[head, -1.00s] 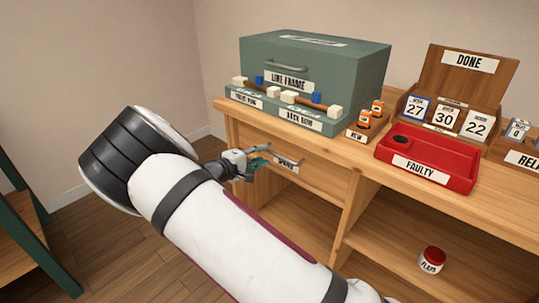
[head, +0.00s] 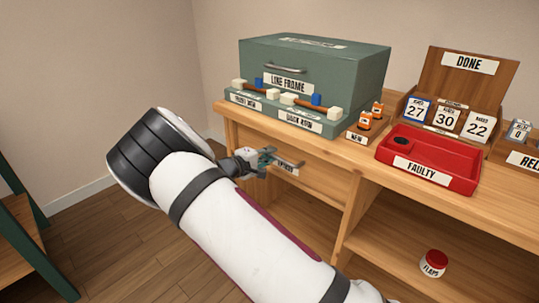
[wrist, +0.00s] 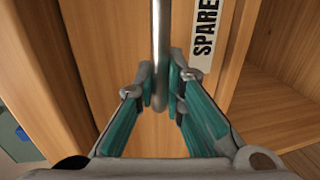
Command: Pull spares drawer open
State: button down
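The spares drawer (head: 312,172) is in the wooden desk, below the top at its left end, and its front looks about flush with the desk. Its label (wrist: 206,30) is partly cut off in the wrist view. The drawer's metal bar handle (wrist: 160,45) runs between my fingers, with a pad close against each side. My gripper (wrist: 161,88) looks shut on it near one end of the bar. In the head view my gripper (head: 268,158) is at the drawer front and hides part of the handle and label.
The green line frame case (head: 330,75), the red faulty tray (head: 465,184) and the done box (head: 470,80) stand on the desktop above. An open shelf with a red-lidded jar (head: 433,264) is at lower right. A green-framed stand (head: 40,255) is at left.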

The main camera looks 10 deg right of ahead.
jog(key=shift+a, duration=0.1)
jog(key=f+p+v, duration=0.1)
jog(key=f+v, duration=0.2)
jog(key=v, duration=1.1)
jog(key=a+f+p+v, duration=0.1)
jog(key=f+v, duration=0.2)
jog(key=v, duration=1.2)
jog(key=shift+s, duration=0.4)
jog(key=c, duration=1.7)
grip_release()
jog(key=shift+o, duration=0.2)
jog(key=shift+a, duration=0.1)
jog(key=v, duration=1.1)
jog(key=shift+s+a, duration=0.25)
jog(key=shift+a, duration=0.05)
